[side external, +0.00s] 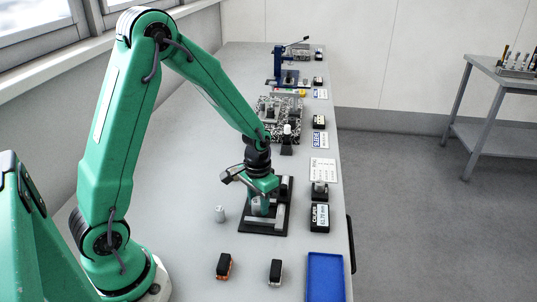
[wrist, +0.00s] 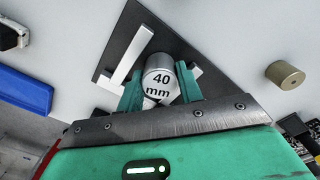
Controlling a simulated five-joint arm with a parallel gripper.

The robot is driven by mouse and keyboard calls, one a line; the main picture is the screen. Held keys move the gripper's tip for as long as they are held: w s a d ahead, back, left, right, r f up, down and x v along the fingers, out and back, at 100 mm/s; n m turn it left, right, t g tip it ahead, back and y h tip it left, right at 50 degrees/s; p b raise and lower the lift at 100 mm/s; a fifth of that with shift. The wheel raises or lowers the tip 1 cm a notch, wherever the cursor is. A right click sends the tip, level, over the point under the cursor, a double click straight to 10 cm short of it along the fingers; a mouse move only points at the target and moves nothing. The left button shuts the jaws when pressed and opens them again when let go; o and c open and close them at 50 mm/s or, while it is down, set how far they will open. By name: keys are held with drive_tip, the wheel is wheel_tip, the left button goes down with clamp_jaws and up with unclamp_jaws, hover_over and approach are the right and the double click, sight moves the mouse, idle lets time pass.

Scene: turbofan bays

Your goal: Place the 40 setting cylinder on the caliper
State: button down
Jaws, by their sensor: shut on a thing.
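The silver setting cylinder (wrist: 161,80), marked "40 mm", is between the two green fingers of my gripper (wrist: 159,88) in the wrist view. My gripper is shut on it, and the marked end faces the wrist camera. The caliper (wrist: 124,62) is a dark plate with light grey bars; it lies behind and around the cylinder in the wrist view. In the side view my gripper (side external: 260,205) points down over the caliper (side external: 281,219). The fingers largely hide the cylinder there. I cannot tell whether its lower end touches the caliper.
Another grey cylinder (side external: 220,213) stands on the bench left of the caliper. A dark display box (side external: 320,217) is to its right. Two small blocks (side external: 224,266) (side external: 275,272) and a blue tray (side external: 325,277) lie in front. A patterned plate (side external: 268,122) with fixtures is farther back.

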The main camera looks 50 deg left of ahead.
sight(258, 201)
drive_tip(key=shift+f, duration=0.15)
drive_tip(key=c, duration=1.2)
unclamp_jaws()
wheel_tip(258, 201, up, 12)
drive_tip(key=shift+r, duration=0.25)
